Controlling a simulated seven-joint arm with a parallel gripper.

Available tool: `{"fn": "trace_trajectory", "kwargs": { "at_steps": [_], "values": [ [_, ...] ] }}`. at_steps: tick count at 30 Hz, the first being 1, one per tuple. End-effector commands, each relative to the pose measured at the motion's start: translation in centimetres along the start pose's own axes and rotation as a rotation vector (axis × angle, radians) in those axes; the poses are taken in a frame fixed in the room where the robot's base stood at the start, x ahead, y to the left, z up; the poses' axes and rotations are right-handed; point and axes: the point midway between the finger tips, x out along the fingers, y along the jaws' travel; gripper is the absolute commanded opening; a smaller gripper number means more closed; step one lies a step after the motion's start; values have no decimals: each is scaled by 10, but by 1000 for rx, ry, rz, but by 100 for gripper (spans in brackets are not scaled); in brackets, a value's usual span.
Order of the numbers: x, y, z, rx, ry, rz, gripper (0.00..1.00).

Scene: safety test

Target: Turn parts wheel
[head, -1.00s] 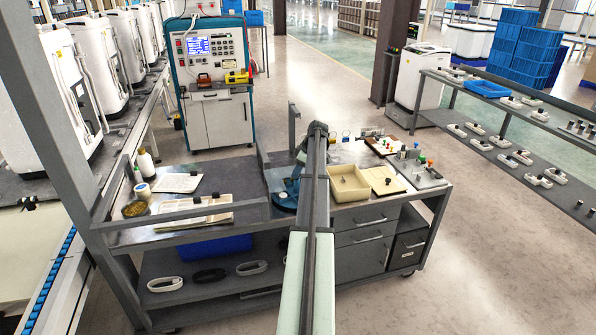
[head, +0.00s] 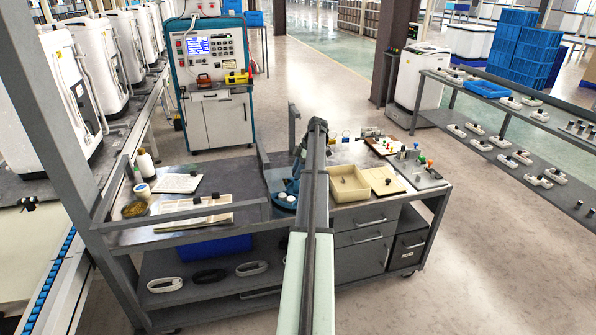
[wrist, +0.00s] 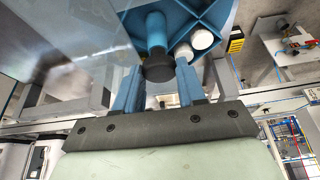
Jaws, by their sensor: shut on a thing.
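The blue parts wheel (head: 284,207) sits on the workbench, left of my arm and partly hidden by it in the head view. In the wrist view the wheel (wrist: 190,18) shows raised dividers, with white round parts (wrist: 201,39) in one section. A blue handle post (wrist: 156,32) with a dark knob (wrist: 158,69) stands out from the wheel. My gripper (wrist: 159,80) has its blue fingers on either side of the handle, shut on it.
A cream tray (head: 335,196) stands just right of my arm, with a board (head: 383,181) beside it. A grey rail (head: 190,216) runs along the bench's front left. A metal post (head: 293,125) rises behind the wheel.

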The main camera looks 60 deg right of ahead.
Motion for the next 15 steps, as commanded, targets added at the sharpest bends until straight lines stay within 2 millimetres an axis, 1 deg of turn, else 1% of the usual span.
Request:
{"fn": "trace_trajectory", "kwargs": {
  "at_steps": [15],
  "values": [
    [0,3,0,-239,-2,-99,0]
  ]
}}
